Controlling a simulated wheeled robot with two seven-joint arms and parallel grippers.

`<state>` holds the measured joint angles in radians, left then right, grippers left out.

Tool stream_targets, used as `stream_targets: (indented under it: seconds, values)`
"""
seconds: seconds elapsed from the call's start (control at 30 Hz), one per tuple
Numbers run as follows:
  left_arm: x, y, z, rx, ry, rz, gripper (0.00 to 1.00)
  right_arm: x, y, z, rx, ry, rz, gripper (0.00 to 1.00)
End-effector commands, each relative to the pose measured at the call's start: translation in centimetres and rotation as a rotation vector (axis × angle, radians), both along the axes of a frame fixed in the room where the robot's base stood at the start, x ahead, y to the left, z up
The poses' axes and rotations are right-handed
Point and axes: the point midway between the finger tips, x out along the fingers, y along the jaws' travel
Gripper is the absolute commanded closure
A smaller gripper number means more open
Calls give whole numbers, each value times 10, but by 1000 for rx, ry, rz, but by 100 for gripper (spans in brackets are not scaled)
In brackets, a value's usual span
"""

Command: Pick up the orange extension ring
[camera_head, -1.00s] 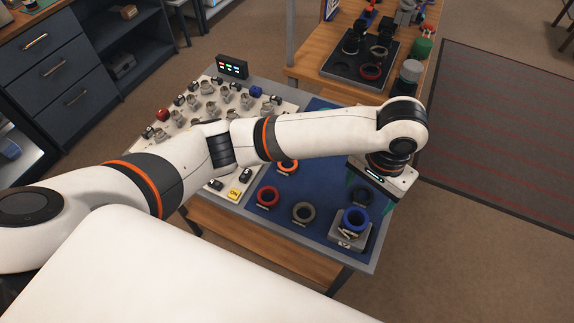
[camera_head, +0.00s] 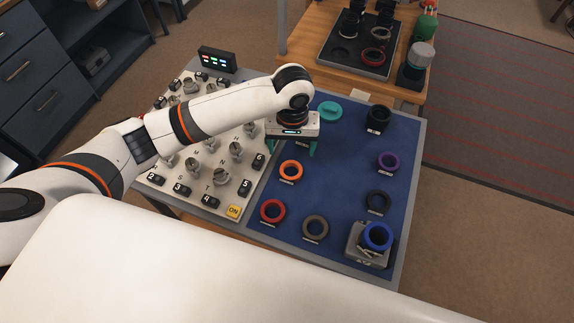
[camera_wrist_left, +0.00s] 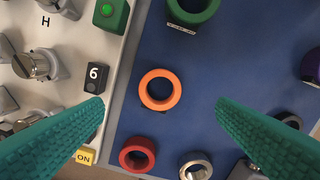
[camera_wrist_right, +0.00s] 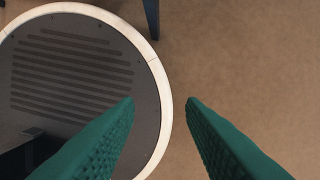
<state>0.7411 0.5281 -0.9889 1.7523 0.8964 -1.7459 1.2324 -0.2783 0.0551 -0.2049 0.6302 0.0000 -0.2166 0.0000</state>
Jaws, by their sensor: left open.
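The orange extension ring (camera_head: 291,171) lies flat on the blue mat (camera_head: 338,178), near the mat's left edge. In the left wrist view the orange ring (camera_wrist_left: 160,75) lies between and beyond the two teal fingers, with nothing touching it. My left gripper (camera_head: 294,149) is above the mat, just behind the ring in the head view. It is open and empty; its fingers also show in the left wrist view (camera_wrist_left: 160,105). My right gripper (camera_wrist_right: 160,101) is out of the head view; its wrist view shows its fingers apart with nothing between them, over the floor.
A red ring (camera_head: 273,211), a grey ring (camera_head: 315,227), a purple ring (camera_head: 388,161) and a dark ring (camera_head: 378,201) lie on the mat. A blue ring (camera_head: 378,236) sits on a grey block. The knob panel (camera_head: 218,160) borders the mat on the left.

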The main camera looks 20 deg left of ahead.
Motion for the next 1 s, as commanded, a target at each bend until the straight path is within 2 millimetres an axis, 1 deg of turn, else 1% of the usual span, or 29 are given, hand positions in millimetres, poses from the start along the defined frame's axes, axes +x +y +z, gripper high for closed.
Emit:
stream_targets:
  seconds: [0.03, 0.1, 0.17, 0.23, 0.33, 0.43, 0.5, 0.57, 0.6, 0.73, 0.97, 1.0]
  values:
    - [0, 1, -9, 3, 3, 1, 20, -16, -13, 0, -17, 24, 4, 64]
    - [0, 1, -20, 3, 2, 0, 20, -33, -28, 0, -36, 51, 5, 64]
    - [0, 0, -28, 3, 2, 0, 20, -44, -38, 0, -50, 69, 5, 64]
    - [0, 0, -34, 1, 0, -1, 20, -49, -42, 0, -55, 76, 5, 64]
    - [0, 0, -40, 2, 1, -1, 20, -44, -36, 1, -48, 67, 2, 64]
    - [0, 0, -50, 3, 1, -1, 20, -26, -24, 5, -31, 41, -1, 64]
    - [-1, 0, -61, 4, 2, -2, 20, -14, -16, 8, -20, 21, -2, 64]
    - [-1, 0, -71, 4, 2, -2, 20, -9, -12, 10, -15, 11, -1, 64]
    - [-1, 0, -77, 3, 2, -2, 20, -8, -11, 10, -14, 10, -1, 64]
    - [-1, 0, -88, 2, 0, -3, 20, -12, -14, 9, -17, 18, 0, 64]
    - [-1, 0, -90, 2, -2, -3, 20, -25, -19, 8, -25, 38, 3, 64]
    - [-1, 0, -90, 2, -2, -3, 25, -27, -20, 8, -27, 40, 3, 64]
